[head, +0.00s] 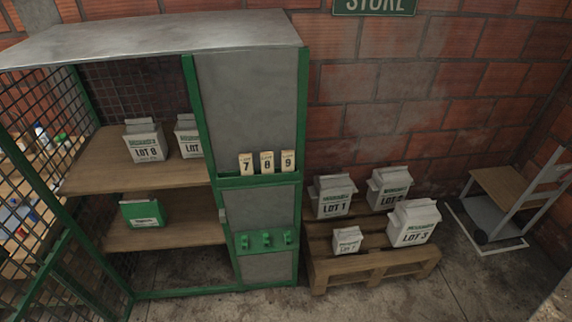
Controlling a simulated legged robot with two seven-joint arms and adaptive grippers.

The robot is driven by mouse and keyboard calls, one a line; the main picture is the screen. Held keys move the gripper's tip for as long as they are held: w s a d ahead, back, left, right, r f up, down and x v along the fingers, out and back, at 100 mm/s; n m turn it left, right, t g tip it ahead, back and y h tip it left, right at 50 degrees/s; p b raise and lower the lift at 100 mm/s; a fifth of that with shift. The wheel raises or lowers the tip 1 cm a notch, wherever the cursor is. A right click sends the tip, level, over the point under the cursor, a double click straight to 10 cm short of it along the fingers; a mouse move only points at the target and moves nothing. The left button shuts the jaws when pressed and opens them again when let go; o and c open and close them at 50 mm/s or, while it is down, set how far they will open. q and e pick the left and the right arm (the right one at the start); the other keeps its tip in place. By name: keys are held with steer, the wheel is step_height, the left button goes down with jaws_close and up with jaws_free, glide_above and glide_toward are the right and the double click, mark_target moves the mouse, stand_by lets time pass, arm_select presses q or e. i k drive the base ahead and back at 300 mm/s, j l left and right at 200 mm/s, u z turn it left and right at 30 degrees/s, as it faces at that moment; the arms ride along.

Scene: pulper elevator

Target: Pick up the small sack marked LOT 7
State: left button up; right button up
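A small white sack (347,241) stands upright at the front left of a wooden pallet (372,263). Its tiny label seems to read LOT 7, though the print is hard to make out. It is smaller than the other sacks on the pallet and its top is folded. Neither of my grippers shows in the head view, so nothing is seen touching the sack.
Larger sacks LOT 1 (332,197), one apparently LOT 2 (388,187) and LOT 3 (413,222) surround it on the pallet. A green-framed cage (190,110) at left holds sack LOT 8 (145,141). A trolley (505,195) stands right. Floor ahead is clear.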

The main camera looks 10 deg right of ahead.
mark_target(347, 240)
steer(key=l+u, duration=0.25)
steer(key=u, duration=0.15)
steer(key=l+u, duration=0.25)
steer(key=u, duration=0.15)
steer(key=l+u, duration=0.35)
steer(key=i+j, duration=0.05)
steer(key=j, duration=0.05)
